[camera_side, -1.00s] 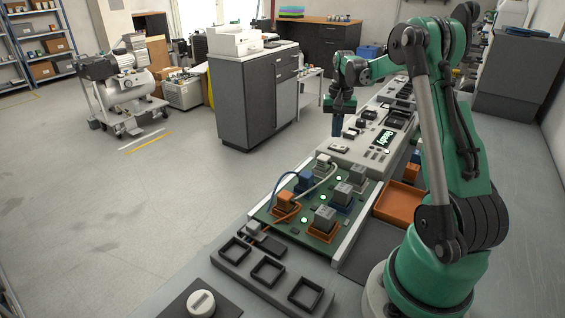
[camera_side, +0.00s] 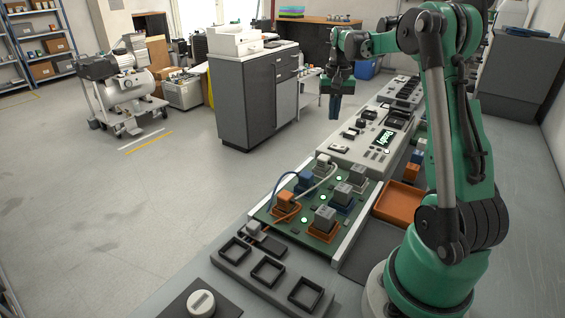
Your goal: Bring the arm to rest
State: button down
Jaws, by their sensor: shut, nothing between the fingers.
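My gripper (camera_side: 334,108) hangs pointing down at the end of my green arm, in the upper middle of the side view. Its dark fingers are shut and hold nothing. It is in the air, at the left of the grey panel with the lit "Ready" display (camera_side: 385,138), clear of the bench equipment. My arm is raised and reaches away from its base at the lower right.
A green board (camera_side: 262,214) with several plugs, cables and lit green lamps lies on the bench. Empty black square sockets (camera_side: 268,270) are in front of it. An orange tray (camera_side: 398,203) is at its right. A grey cabinet (camera_side: 246,100) stands behind, left of my gripper.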

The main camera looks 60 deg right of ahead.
jog(key=w+a+r+n+t+h, duration=0.15)
jog(key=a+n, duration=0.25)
jog(key=a, duration=0.7)
jog(key=s+a+r+n+t+y, duration=0.1)
jog(key=a+r+n+t, duration=0.2)
jog(key=a, duration=0.8)
jog(key=s+a+f+n+t, duration=0.2)
jog(key=s+a+f+n, duration=0.1)
jog(key=a, duration=0.4)
jog(key=shift+a+f+n, duration=0.25)
jog(key=shift+n, duration=0.55)
jog(key=shift+t, duration=0.25)
